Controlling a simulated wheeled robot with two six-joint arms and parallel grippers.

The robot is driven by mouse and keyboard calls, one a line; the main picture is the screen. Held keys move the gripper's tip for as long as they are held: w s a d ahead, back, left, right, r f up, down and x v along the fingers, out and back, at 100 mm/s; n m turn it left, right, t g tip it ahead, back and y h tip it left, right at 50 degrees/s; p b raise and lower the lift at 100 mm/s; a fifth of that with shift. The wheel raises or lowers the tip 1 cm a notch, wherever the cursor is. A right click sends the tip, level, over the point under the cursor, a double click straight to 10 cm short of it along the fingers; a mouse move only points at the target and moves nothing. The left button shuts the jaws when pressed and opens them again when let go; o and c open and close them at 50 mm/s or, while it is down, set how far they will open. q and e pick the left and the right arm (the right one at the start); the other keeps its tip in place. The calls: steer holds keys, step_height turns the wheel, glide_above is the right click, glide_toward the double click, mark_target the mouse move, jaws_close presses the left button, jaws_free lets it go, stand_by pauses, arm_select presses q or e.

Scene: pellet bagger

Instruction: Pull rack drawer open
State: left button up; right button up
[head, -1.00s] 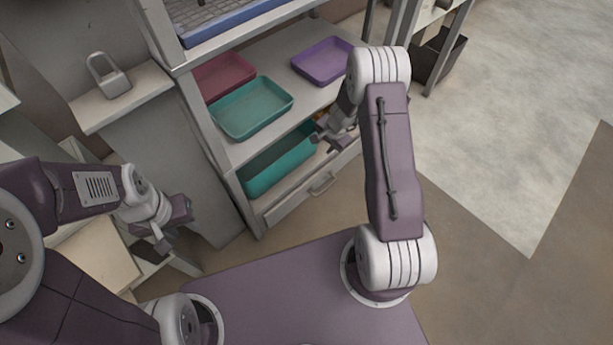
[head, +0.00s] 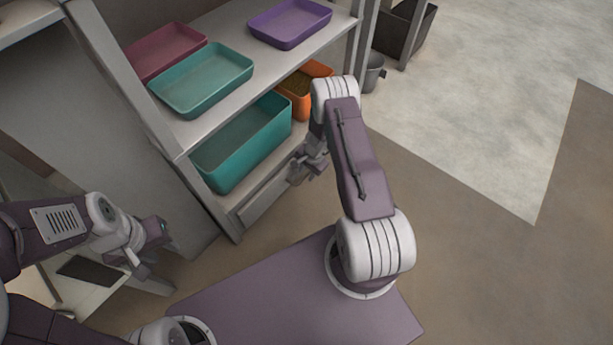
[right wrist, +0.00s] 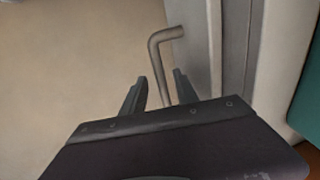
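The rack drawer's grey front (head: 262,203) is at the bottom of the rack, below the teal bin, and looks shut. My right gripper (head: 312,170) is at the right part of the drawer front and hides its handle in the head view. In the right wrist view the bent grey bar handle (right wrist: 163,68) stands out from the front, and its lower part runs between the two fingers of my right gripper (right wrist: 160,90). The fingers are apart, with gaps to the bar. My left gripper (head: 145,258) hangs empty at the left, away from the drawer; its finger gap is unclear.
A deep teal bin (head: 240,150) and an orange bin (head: 302,108) stand just above the drawer. A teal tray (head: 203,80), a red tray (head: 165,50) and a purple tray (head: 290,22) are on the shelf above. Open floor (head: 470,230) lies to the right.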

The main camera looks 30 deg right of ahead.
steer(key=shift+w+f, duration=0.1)
steer(key=shift+f, duration=0.4)
jaws_close()
stand_by(1.1)
